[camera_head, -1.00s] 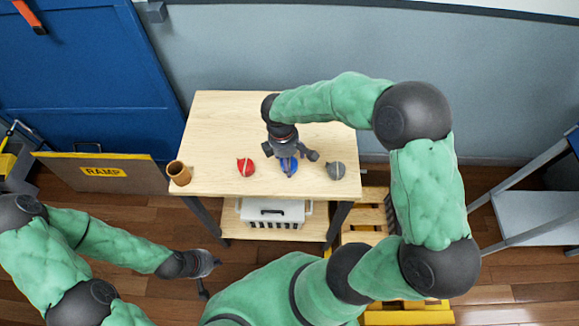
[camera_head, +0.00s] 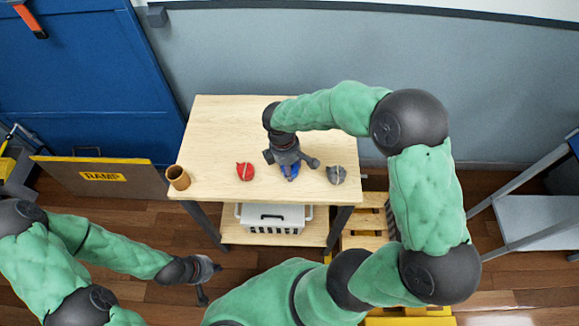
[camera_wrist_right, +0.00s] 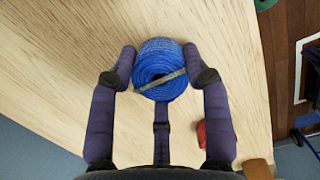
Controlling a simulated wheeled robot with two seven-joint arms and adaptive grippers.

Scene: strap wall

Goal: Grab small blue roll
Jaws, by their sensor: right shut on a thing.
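The small blue roll (camera_head: 290,171) is on the wooden table, between a red roll (camera_head: 245,171) and a grey roll (camera_head: 336,174). In the right wrist view the blue roll (camera_wrist_right: 160,68) is a coiled strap with a pale band across it. My right gripper (camera_head: 291,165) is over it, shut on it, with a finger against each side (camera_wrist_right: 159,62). In the head view the gripper hides part of the roll. My left gripper (camera_head: 210,283) hangs low at the left, away from the table; its jaws are too small to read.
The wooden table (camera_head: 225,125) has free room behind the rolls. A brown cup (camera_head: 178,177) stands at its front left corner. A white crate (camera_head: 272,218) is on the shelf below. A ramp board (camera_head: 100,176) leans at the left, and a pallet (camera_head: 362,227) is at the right.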

